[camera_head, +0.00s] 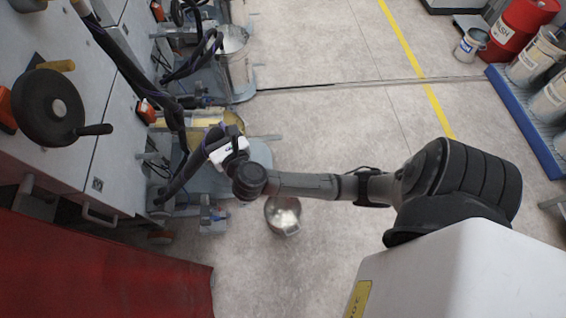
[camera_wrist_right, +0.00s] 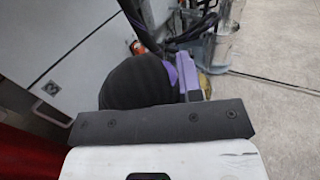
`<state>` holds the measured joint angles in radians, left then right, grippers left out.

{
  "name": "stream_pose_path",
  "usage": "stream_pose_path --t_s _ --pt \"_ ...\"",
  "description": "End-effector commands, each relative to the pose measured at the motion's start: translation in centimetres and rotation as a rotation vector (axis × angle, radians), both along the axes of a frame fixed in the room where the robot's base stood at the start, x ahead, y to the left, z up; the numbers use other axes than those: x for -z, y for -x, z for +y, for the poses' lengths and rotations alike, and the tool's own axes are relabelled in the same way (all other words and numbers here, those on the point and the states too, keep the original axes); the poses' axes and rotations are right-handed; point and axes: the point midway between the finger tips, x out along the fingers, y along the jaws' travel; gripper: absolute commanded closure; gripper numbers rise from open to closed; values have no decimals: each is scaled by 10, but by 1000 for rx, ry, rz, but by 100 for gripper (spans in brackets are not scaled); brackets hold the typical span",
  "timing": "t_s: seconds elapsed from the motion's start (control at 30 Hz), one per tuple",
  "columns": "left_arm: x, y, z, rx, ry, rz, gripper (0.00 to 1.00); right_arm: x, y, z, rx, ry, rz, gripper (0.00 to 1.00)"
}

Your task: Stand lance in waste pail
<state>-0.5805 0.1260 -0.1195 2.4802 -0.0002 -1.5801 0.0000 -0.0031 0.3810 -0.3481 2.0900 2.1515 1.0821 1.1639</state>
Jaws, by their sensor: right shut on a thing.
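My right gripper (camera_head: 214,146) is at the end of the arm that comes in from the right, beside the machine. It is shut on a dark tube with purplish parts, which looks like the lance (camera_head: 180,180). The tube slants down to the left from the gripper. In the right wrist view, a large black rounded shape and a purple part (camera_wrist_right: 188,76) show beyond the dark gripper body; the fingertips are hidden. My left gripper is not in view.
The grey machine with a black handwheel (camera_head: 48,107) and hanging hoses fills the left. A yellow-coated vessel (camera_head: 203,122) and another metal pail (camera_head: 233,38) stand on carts beside it. A red surface (camera_head: 95,285) is at lower left.

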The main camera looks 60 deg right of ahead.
Motion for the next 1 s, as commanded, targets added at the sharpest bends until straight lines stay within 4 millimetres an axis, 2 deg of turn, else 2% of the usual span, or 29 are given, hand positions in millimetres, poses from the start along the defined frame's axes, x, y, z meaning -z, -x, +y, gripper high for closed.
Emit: stream_pose_path --t_s 0.03,0.1,0.3,0.5,0.7,0.83,1.0 --pt "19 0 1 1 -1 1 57 33 5 -10 53 2 5 100" --pt "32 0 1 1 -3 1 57 61 13 -23 126 1 5 100" --pt "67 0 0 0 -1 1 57 140 44 -58 322 3 5 100" --pt "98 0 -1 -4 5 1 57 208 80 -84 484 1 5 100" --pt "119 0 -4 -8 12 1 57 254 111 -100 587 1 2 100" --pt "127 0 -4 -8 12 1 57 272 125 -105 625 1 1 100" --pt "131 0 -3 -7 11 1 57 282 134 -109 649 1 -1 100"
